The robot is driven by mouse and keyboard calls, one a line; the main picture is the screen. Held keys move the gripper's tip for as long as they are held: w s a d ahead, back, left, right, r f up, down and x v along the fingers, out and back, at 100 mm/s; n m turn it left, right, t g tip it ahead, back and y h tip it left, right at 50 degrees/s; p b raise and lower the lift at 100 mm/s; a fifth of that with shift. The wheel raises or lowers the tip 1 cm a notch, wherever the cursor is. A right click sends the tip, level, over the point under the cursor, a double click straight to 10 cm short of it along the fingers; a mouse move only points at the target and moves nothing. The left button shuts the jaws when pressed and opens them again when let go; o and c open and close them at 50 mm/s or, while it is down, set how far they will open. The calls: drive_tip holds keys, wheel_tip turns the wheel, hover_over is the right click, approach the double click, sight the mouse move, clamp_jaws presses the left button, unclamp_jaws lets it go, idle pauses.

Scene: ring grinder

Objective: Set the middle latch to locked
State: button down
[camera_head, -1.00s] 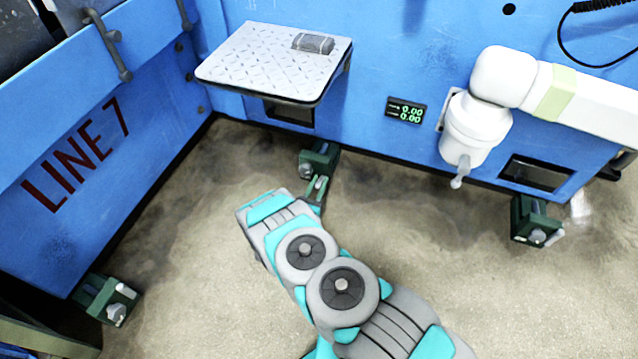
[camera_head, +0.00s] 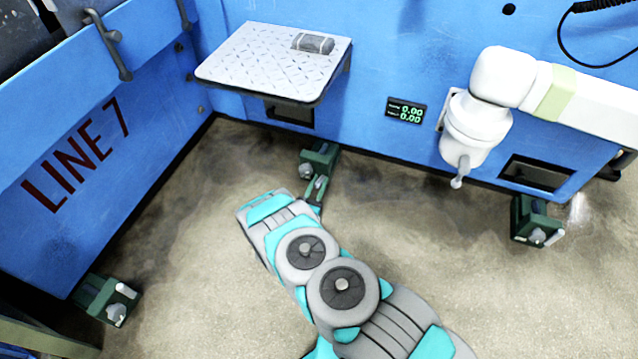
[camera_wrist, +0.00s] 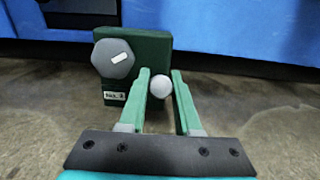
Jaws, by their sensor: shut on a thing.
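The middle latch (camera_head: 325,154) is a dark green block low at the foot of the blue wall, just beyond my gripper (camera_head: 318,188). In the wrist view the latch block (camera_wrist: 150,46) carries a grey hexagonal bolt head (camera_wrist: 113,58) on its left and a small label (camera_wrist: 115,96) too small to read. A pale round knob (camera_wrist: 159,86) sits right of and below the bolt head, between the green fingers of my gripper (camera_wrist: 168,94). The gripper is shut on this knob. The left finger hides part of the latch; how the knob joins it is hidden.
Two similar latches stand at the left (camera_head: 107,300) and right (camera_head: 536,220). A metal shelf (camera_head: 262,55) juts from the wall above the middle latch. A white arm-like fixture (camera_head: 480,120) hangs at the right. The concrete floor (camera_head: 190,230) is clear around my arm.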

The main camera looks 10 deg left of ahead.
drive_tip(key=shift+r, duration=0.1)
drive_tip(key=shift+w+d+r+g+p, duration=0.1)
drive_tip(key=shift+r+g+p, duration=0.2)
drive_tip(key=shift+p, duration=0.3)
drive_tip(key=shift+w+r+g+p, duration=0.15)
drive_tip(key=shift+g+p, duration=0.35)
drive_tip(key=shift+g, duration=0.1)
drive_tip(key=shift+w+r+g+y+b, duration=0.35)
drive_tip(key=shift+w+r+g+y, duration=0.05)
drive_tip(key=shift+g, duration=0.7)
drive_tip(key=shift+w+d+r+g+b, duration=0.15)
drive_tip(key=shift+g+b, duration=0.2)
drive_tip(key=shift+g, duration=0.35)
drive_tip(key=c, duration=0.9)
unclamp_jaws()
drive_tip(key=shift+c, duration=0.2)
